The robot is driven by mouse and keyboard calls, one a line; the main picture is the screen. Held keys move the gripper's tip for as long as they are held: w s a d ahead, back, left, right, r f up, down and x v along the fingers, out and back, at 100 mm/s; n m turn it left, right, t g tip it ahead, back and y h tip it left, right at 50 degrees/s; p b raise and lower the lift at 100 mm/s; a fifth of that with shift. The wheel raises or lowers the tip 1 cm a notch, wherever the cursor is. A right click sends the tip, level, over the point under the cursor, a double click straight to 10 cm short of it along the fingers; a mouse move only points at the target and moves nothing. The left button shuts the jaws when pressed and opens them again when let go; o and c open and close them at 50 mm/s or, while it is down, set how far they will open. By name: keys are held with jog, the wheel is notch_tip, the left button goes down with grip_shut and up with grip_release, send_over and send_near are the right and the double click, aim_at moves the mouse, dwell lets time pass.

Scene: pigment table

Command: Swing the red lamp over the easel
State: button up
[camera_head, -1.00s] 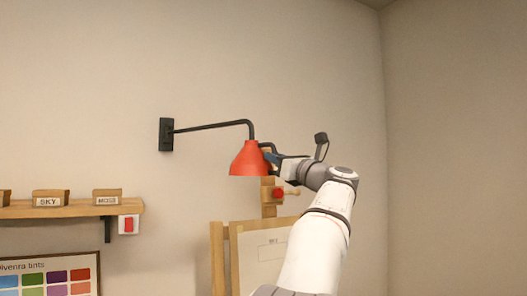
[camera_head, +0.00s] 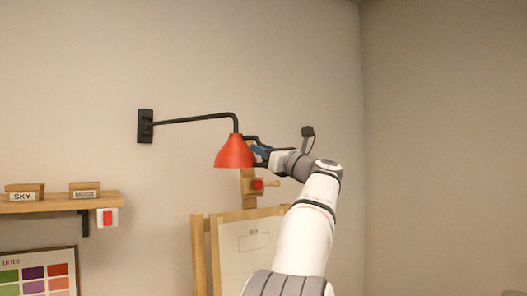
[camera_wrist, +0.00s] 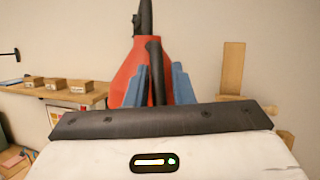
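The red lamp (camera_head: 234,152) hangs from a black jointed wall arm (camera_head: 195,119) and shows large ahead in the wrist view (camera_wrist: 127,78). A black handle (camera_wrist: 155,72) stands on the near side of its shade. My gripper (camera_head: 263,151) is at the shade's right side. In the wrist view its blue fingers (camera_wrist: 160,85) stand on both sides of the handle and look shut on it. The wooden easel (camera_head: 200,255) with a pale sheet (camera_head: 245,245) stands below. In the head picture the shade overlaps the easel's mast top, slightly left of it; depth is unclear.
A black wall bracket (camera_head: 145,126) carries the lamp arm. A shelf (camera_head: 60,203) with labelled wooden blocks and a red switch (camera_head: 107,217) is at left. A colour chart (camera_head: 40,272) hangs below it. The wall right of my arm is bare.

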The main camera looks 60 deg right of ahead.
jog(key=shift+f, duration=0.15)
jog(key=shift+s+f+b, duration=0.15)
jog(key=shift+s+b, duration=0.1)
jog(key=shift+b, duration=0.05)
jog(key=b+v, duration=0.2)
jog(key=v, duration=0.5)
jog(key=shift+s+b, duration=0.25)
jog(key=shift+b, duration=0.15)
